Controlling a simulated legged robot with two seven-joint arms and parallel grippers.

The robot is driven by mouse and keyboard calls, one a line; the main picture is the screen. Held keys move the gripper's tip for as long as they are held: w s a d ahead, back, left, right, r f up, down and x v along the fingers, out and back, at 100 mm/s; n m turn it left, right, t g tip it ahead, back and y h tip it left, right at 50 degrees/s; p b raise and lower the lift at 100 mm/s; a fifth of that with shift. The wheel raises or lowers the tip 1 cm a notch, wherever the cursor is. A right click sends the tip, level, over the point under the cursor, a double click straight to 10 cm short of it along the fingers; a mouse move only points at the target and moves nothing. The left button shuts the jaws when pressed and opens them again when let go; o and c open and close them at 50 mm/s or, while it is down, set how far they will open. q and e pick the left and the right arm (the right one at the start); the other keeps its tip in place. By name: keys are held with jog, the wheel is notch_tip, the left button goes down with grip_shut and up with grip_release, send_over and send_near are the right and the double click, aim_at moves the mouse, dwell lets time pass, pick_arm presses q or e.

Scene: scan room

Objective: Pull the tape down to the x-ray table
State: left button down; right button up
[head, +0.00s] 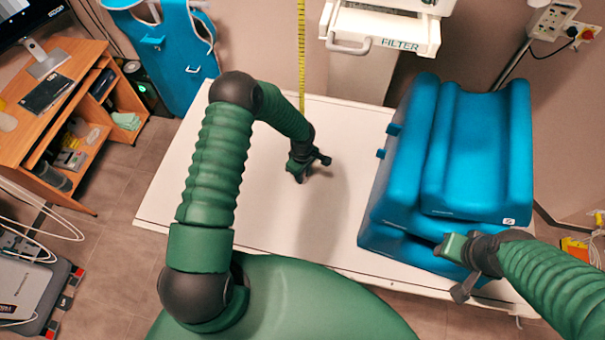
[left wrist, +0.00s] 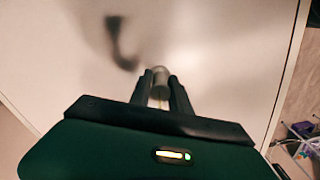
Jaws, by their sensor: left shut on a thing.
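The yellow tape (head: 301,50) hangs straight down from the top edge in the head view. Its lower part passes behind my left forearm. My left gripper (head: 300,176) is low over the white x-ray table (head: 265,205).
Stacked blue cushions (head: 475,150) cover the table's right part. The white x-ray head marked FILTER (head: 385,30) hangs behind the table. A wooden desk (head: 85,130) stands at left, with a blue apron (head: 170,45) beside it. The table's left part is clear.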

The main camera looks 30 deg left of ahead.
pick_arm(q)
jog(key=shift+w, duration=0.1)
notch_tip(320, 180, down, 5)
jog(key=b, duration=0.4)
jog(key=shift+r, duration=0.2)
jog(key=c, duration=1.5)
grip_release()
jog(key=shift+o, duration=0.9)
jog(key=shift+f, duration=0.1)
notch_tip(320, 180, up, 16)
jog(key=b, duration=0.4)
jog(key=shift+a+f, duration=0.1)
jog(key=shift+r, duration=0.5)
jog(key=shift+w, duration=0.1)
